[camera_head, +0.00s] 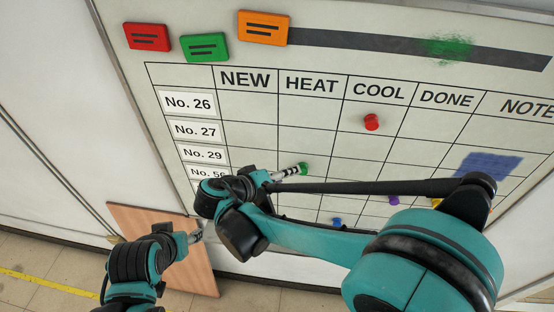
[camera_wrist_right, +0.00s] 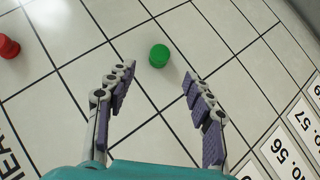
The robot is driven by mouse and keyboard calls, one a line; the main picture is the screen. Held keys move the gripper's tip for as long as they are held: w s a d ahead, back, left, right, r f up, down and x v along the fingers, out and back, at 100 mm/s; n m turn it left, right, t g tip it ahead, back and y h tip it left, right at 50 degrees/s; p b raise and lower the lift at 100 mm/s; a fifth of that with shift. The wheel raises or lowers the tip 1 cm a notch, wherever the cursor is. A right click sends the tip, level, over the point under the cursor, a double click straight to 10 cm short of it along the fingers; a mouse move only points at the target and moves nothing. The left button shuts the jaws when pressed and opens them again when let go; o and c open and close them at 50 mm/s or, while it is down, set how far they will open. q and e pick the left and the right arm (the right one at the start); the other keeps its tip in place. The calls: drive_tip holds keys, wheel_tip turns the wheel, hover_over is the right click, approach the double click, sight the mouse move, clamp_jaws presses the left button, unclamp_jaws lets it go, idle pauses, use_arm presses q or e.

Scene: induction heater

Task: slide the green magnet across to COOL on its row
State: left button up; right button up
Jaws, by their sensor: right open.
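The green magnet (camera_head: 303,169) is on the whiteboard chart, in the HEAT column; I cannot tell its row for sure. In the right wrist view the green magnet (camera_wrist_right: 159,56) lies just beyond the open fingertips, roughly centred between them. My right gripper (camera_wrist_right: 157,78) is open and empty; in the head view the right gripper (camera_head: 286,172) reaches in just left of the magnet. The COOL heading (camera_head: 378,92) is one column to the right of HEAT. My left gripper (camera_head: 197,232) is low at the left, away from the magnet; its jaws are too small to read.
A red magnet (camera_head: 372,122) sits in the COOL column higher up. Blue (camera_head: 336,222), purple (camera_head: 394,200) and yellow (camera_head: 436,202) magnets are lower. Red (camera_head: 147,37), green (camera_head: 204,47) and orange (camera_head: 263,28) blocks line the top. My right arm hides part of the lower chart.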

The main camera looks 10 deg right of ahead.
drive_tip(key=x, duration=0.7)
drive_tip(key=shift+d+f+p, duration=0.2)
drive_tip(key=shift+d+p, duration=0.15)
drive_tip(key=shift+p, duration=0.1)
drive_tip(key=shift+w, duration=0.1)
clamp_jaws()
drive_tip(key=shift+d, duration=0.1)
drive_tip(key=shift+s+d+r, duration=0.1)
drive_tip(key=shift+s+d, duration=0.25)
drive_tip(key=shift+d, duration=0.85)
drive_tip(key=shift+s+d, duration=0.35)
drive_tip(key=shift+d, duration=0.85)
drive_tip(key=shift+s+d+r, duration=0.1)
drive_tip(key=shift+s+d, duration=0.25)
drive_tip(key=shift+d, duration=0.85)
drive_tip(key=shift+s+d+b, duration=0.1)
drive_tip(key=shift+s+d, duration=0.25)
drive_tip(key=shift+d, duration=0.9)
drive_tip(key=shift+s+d+b, duration=0.1)
drive_tip(key=shift+s+d, duration=0.25)
drive_tip(key=shift+d, duration=0.85)
drive_tip(key=shift+s+d+b, duration=0.1)
drive_tip(key=shift+s+d, duration=0.25)
drive_tip(key=shift+d, duration=0.9)
